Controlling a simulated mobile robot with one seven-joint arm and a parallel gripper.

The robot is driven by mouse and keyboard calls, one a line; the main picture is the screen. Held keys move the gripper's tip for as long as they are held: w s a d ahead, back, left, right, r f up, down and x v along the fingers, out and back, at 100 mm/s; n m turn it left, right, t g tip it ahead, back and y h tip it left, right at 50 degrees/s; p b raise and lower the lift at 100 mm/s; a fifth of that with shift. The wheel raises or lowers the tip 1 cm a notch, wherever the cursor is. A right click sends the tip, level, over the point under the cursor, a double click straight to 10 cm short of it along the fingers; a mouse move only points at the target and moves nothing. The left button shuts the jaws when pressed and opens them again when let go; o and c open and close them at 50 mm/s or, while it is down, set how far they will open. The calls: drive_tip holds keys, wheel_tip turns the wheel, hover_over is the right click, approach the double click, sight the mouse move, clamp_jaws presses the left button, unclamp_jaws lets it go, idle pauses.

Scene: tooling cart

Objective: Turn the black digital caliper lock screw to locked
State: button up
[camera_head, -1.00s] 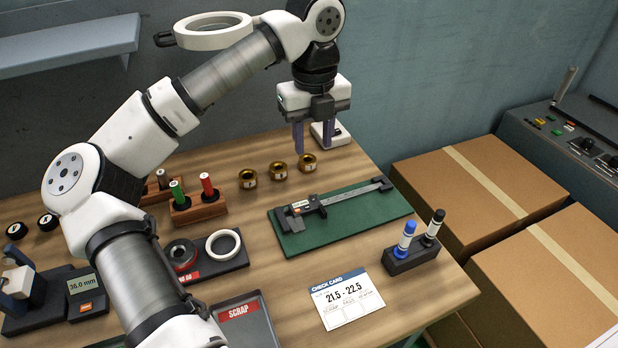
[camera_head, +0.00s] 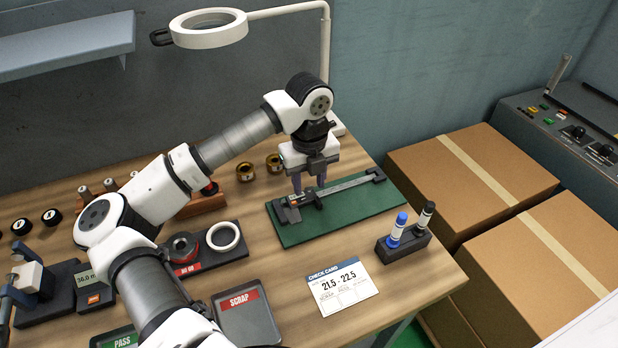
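The black digital caliper (camera_head: 345,187) lies on a green mat (camera_head: 350,213), its jaws and slider at the left and its beam running to the right. Its lock screw is too small and too close to the fingers to make out. My gripper (camera_head: 309,187) points down over the slider, with its purple fingers apart, one on each side. Nothing is visibly held between them. I cannot tell whether the fingertips touch the caliper.
A holder with a blue and a black marker (camera_head: 403,243) stands right of the mat. A check card (camera_head: 342,287) lies in front. A magnifier lamp (camera_head: 209,30) rises behind. Cardboard boxes (camera_head: 470,180) stand at the right.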

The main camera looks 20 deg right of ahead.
clamp_jaws()
drive_tip(key=shift+f+m+b, duration=0.15)
drive_tip(key=shift+m+b, duration=0.15)
drive_tip(key=shift+b, duration=0.2)
drive_tip(key=m+b, duration=0.1)
drive_tip(key=b, duration=0.1)
drive_tip(key=shift+f+m+b, duration=0.15)
drive_tip(key=shift+m+b, duration=0.15)
drive_tip(key=shift+b, duration=0.05)
drive_tip(key=m+b, duration=0.4)
drive_tip(key=shift+m, duration=0.3)
drive_tip(key=m+b, duration=0.4)
drive_tip(key=m, duration=0.2)
drive_tip(key=shift+r, duration=0.2)
drive_tip(key=m+b, duration=0.1)
drive_tip(key=m, duration=0.5)
drive_tip(key=shift+r, duration=0.1)
